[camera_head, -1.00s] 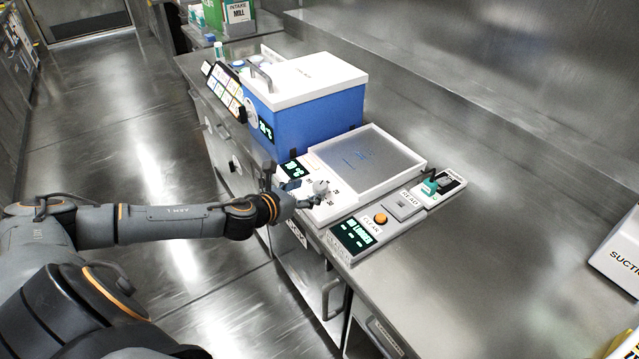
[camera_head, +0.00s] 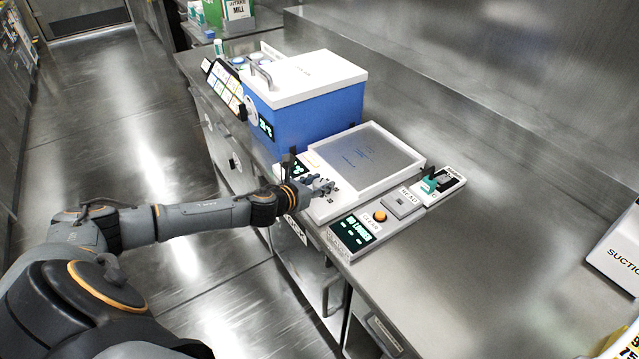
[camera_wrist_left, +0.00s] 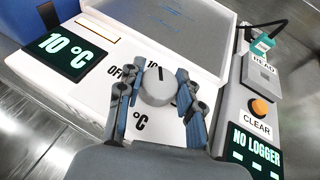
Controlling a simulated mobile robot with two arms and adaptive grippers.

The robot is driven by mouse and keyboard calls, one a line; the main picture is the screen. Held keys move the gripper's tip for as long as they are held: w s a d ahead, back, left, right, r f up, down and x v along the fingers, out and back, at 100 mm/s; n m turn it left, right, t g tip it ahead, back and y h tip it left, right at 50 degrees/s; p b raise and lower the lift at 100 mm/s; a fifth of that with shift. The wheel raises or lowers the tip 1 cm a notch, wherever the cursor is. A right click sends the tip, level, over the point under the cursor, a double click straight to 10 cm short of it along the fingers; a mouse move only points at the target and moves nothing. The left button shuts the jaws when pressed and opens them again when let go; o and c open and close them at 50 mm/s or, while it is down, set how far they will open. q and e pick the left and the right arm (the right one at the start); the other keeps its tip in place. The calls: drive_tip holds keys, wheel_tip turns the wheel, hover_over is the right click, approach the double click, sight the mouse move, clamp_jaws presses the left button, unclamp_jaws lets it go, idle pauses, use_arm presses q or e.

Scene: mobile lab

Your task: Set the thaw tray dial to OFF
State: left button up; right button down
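The thaw tray (camera_head: 415,165) is a white unit with a grey plate, on the steel counter. Its round grey dial (camera_wrist_left: 158,90) shows in the left wrist view, with a dark pointer mark directed toward the "10" label (camera_wrist_left: 152,62). The OFF label (camera_wrist_left: 115,72) is to the left of that. The display (camera_wrist_left: 68,50) reads 10 °C. My left gripper (camera_head: 325,186) is at the dial. In the left wrist view its fingers (camera_wrist_left: 156,96) stand apart on either side of the dial, with a gap visible on the left. Other dial labels are partly hidden by the fingers.
A blue box with a white lid (camera_head: 310,110) stands behind the tray. A logger panel (camera_head: 355,233) with an orange CLEAR button (camera_head: 380,216) and a READ pad (camera_head: 403,205) lies along the tray's near right side.

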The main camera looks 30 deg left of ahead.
use_arm(q)
drive_tip(key=shift+d+r+n+y+p, duration=0.1)
drive_tip(key=shift+r+n+y+p, duration=0.1)
drive_tip(key=shift+n+y+p, duration=0.65)
drive_tip(key=n+y+p, duration=0.2)
drive_tip(key=p, duration=0.1)
drive_tip(key=shift+d+y, duration=0.1)
drive_tip(key=shift+y, duration=0.25)
drive_tip(key=n+g+y+p, duration=0.2)
drive_tip(key=n+y, duration=0.1)
drive_tip(key=shift+n+y, duration=0.35)
drive_tip(key=shift+y, duration=0.05)
drive_tip(key=shift+f+n+g+y+p, duration=0.15)
drive_tip(key=shift+n+g+y+p, duration=0.35)
drive_tip(key=shift+n+g+y, duration=1.4)
drive_tip(key=shift+n+y, duration=0.1)
drive_tip(key=shift+n, duration=0.3)
